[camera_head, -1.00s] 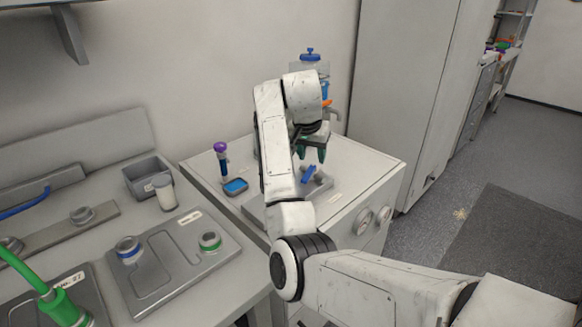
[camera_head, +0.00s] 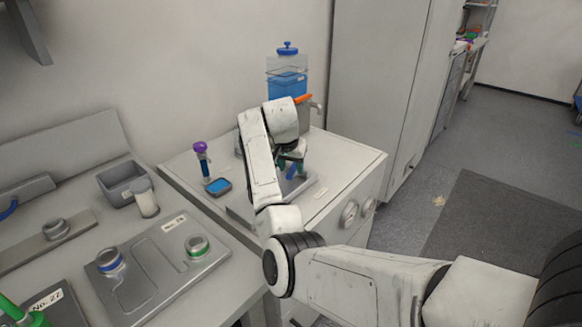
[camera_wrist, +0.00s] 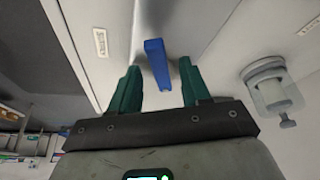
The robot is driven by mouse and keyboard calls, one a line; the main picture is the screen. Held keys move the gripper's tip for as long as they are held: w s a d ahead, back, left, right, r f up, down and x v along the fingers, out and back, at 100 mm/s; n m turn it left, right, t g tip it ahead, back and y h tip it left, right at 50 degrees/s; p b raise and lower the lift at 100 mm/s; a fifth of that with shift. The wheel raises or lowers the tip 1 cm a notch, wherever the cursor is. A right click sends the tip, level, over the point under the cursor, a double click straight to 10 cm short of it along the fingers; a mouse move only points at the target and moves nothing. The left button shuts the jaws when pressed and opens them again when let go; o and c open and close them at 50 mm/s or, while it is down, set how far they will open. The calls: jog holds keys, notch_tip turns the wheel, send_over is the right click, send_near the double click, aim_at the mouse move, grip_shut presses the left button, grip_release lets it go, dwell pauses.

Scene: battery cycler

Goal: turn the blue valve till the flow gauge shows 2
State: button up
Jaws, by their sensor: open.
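The blue valve (camera_wrist: 157,63) shows in the wrist view as a flat blue lever between my gripper's two green fingers. My gripper (camera_wrist: 160,70) is open, with a gap showing on each side of the lever. In the head view my gripper (camera_head: 291,161) is low over the cabinet top, and the blue valve (camera_head: 291,172) is partly hidden by the fingers. I cannot make out a flow gauge or any reading on it.
A blue tank (camera_head: 287,86) stands behind my arm. A purple-capped tube (camera_head: 202,160) and a small blue-topped tray (camera_head: 217,187) are to the left.

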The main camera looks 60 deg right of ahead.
jog(key=shift+d+f, duration=0.1)
jog(key=shift+f, duration=0.15)
grip_shut()
dwell(0.3)
